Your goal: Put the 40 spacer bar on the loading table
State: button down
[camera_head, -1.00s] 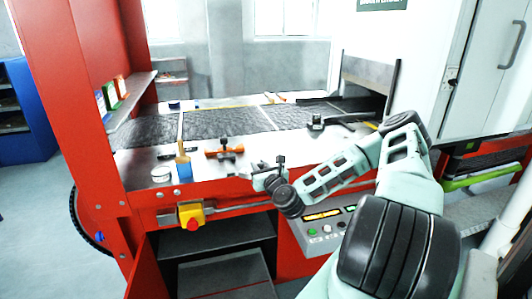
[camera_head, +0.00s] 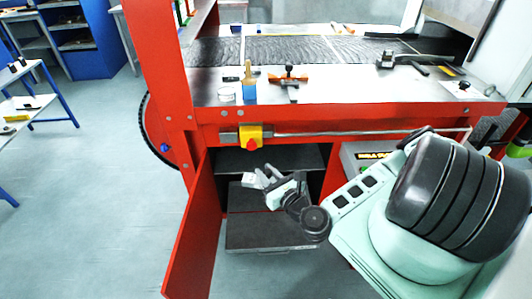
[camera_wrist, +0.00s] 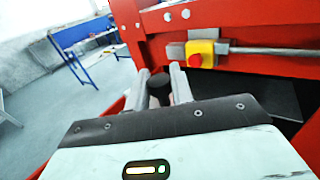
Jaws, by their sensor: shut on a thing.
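My gripper (camera_head: 258,180) is low in front of the red machine, before its open lower compartment. In the wrist view my gripper (camera_wrist: 160,84) is shut on a dark, round-ended piece (camera_wrist: 158,83), which may be the 40 spacer bar; no number can be read. In the head view the held piece is hard to make out. The steel ledge (camera_head: 340,92) along the machine's front, before the dark mesh belt (camera_head: 290,50), lies above and behind my gripper. No label shows which surface is the loading table.
On the ledge are a blue-handled brush (camera_head: 249,88), a clear dish (camera_head: 226,95), an orange-and-black tool (camera_head: 288,80) and a dark clamp-like tool (camera_head: 395,62). A red door (camera_head: 190,235) stands open. Blue-legged tables (camera_head: 30,98) are at left, with open floor between.

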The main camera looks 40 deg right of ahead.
aim_at(269, 158)
jog(key=j+z, duration=0.6)
jog(key=j, duration=0.25)
jog(key=z, duration=1.05)
jog(key=i+j, duration=0.05)
